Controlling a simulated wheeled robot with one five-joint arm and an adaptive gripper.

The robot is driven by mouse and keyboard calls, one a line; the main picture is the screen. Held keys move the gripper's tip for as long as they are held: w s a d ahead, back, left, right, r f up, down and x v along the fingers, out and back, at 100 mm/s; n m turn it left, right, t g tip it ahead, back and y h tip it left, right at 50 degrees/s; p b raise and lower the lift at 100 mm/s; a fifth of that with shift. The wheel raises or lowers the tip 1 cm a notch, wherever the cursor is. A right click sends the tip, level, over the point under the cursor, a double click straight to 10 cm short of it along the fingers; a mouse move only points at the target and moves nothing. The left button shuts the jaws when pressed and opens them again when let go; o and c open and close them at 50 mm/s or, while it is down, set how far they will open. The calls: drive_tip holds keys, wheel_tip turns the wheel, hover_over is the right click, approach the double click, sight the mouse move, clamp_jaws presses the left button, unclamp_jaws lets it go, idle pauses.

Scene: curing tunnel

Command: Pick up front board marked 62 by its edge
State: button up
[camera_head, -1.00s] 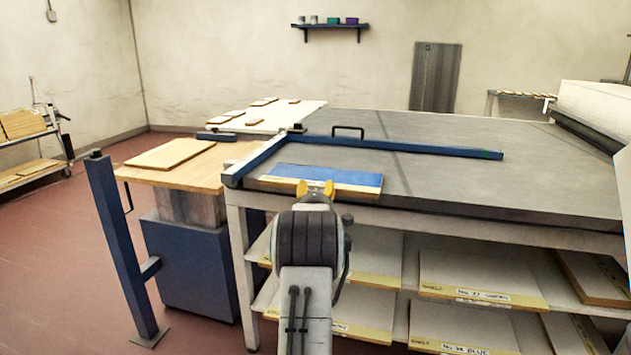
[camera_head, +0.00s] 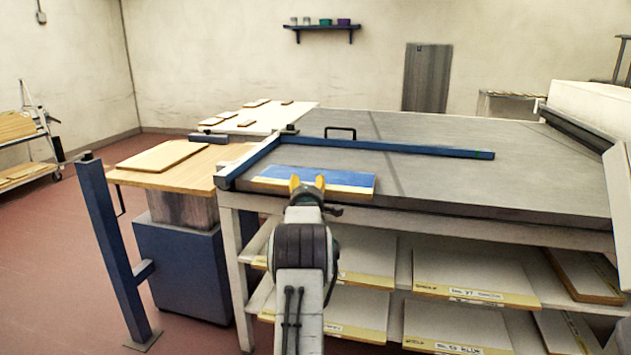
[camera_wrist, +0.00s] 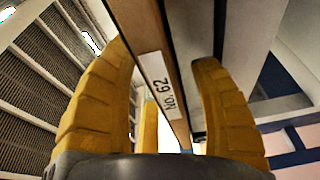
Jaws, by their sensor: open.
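The front board marked 62 has a blue top (camera_head: 340,177) and a light wooden front edge, and lies at the near left edge of the grey table, beside the blue rail. In the wrist view its edge carries a white label (camera_wrist: 156,85) reading "NO. 62". My gripper (camera_head: 307,183) is at the board's front edge in the head view, hiding part of that edge. In the wrist view my gripper (camera_wrist: 165,85) is open, with its yellow fingers apart on both sides of the board edge. I cannot tell whether either finger touches the board.
A blue rail (camera_head: 400,149) crosses the grey table (camera_head: 450,175) behind the board. Shelves below hold several labelled boards (camera_head: 475,270). At left stand a wood-topped blue stand (camera_head: 180,260) and a blue post (camera_head: 115,250). Red floor (camera_head: 60,260) is open at far left.

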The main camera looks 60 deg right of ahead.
clamp_jaws()
drive_tip(key=shift+r, duration=0.15)
idle(0.7)
